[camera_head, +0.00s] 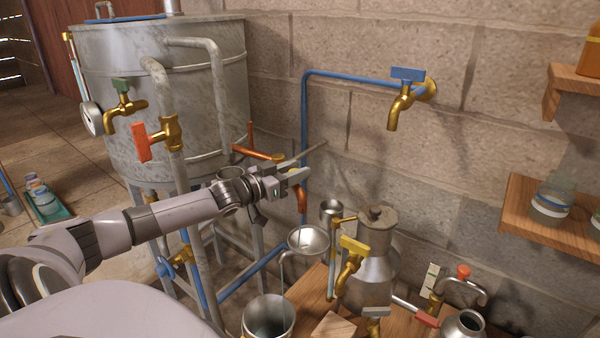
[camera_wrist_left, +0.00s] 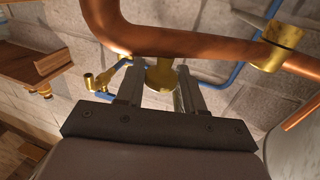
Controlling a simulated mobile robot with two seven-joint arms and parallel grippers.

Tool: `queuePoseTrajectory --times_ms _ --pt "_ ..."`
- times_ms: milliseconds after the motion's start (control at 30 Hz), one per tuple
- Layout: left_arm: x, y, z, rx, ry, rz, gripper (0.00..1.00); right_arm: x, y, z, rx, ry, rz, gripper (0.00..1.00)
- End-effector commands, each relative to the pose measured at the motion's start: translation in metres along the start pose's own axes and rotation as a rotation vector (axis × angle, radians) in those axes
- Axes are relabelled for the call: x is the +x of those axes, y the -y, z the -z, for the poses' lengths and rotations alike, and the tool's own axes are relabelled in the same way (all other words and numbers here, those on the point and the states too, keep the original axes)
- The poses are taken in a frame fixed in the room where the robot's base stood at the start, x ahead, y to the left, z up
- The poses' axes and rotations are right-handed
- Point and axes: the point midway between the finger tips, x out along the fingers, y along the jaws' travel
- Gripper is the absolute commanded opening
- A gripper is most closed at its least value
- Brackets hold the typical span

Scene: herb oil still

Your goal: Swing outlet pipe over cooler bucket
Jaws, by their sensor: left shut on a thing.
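The copper outlet pipe (camera_head: 258,153) runs from beside the big grey tank to my left gripper, and its downturned end (camera_head: 301,199) shows just past the gripper. My left gripper (camera_head: 292,176) is at the pipe near this bend. In the left wrist view the curved copper pipe (camera_wrist_left: 190,43) crosses above the fingers, and the gripper (camera_wrist_left: 160,90) is shut on a brass piece (camera_wrist_left: 160,76) under the pipe. A metal bucket (camera_head: 250,325) stands low in front. In the head view the pipe end appears above a small metal funnel (camera_head: 308,242); their depth is unclear.
The grey tank (camera_head: 190,95) with brass taps stands left. A blue pipe (camera_head: 304,120) and a brass wall tap (camera_head: 403,100) are behind. A metal can (camera_head: 378,262) and a yellow-handled tap (camera_head: 350,255) stand right of the funnel. Wooden shelves (camera_head: 545,222) are at far right.

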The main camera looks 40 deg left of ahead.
Motion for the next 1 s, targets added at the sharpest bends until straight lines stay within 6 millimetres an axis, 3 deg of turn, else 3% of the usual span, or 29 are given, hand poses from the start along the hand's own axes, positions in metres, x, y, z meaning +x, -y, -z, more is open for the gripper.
queuePoseTrajectory --times_ms 500,1000 --pt "-0.031 0.016 0.000 0.003 -0.002 -0.256 0.00 0.014 0.000 -0.018 0.000 0.000 0.000 0.43" --pt "-0.041 0.021 0.001 0.001 -0.003 -0.350 0.00 0.017 0.000 -0.022 0.000 0.000 0.000 0.43"
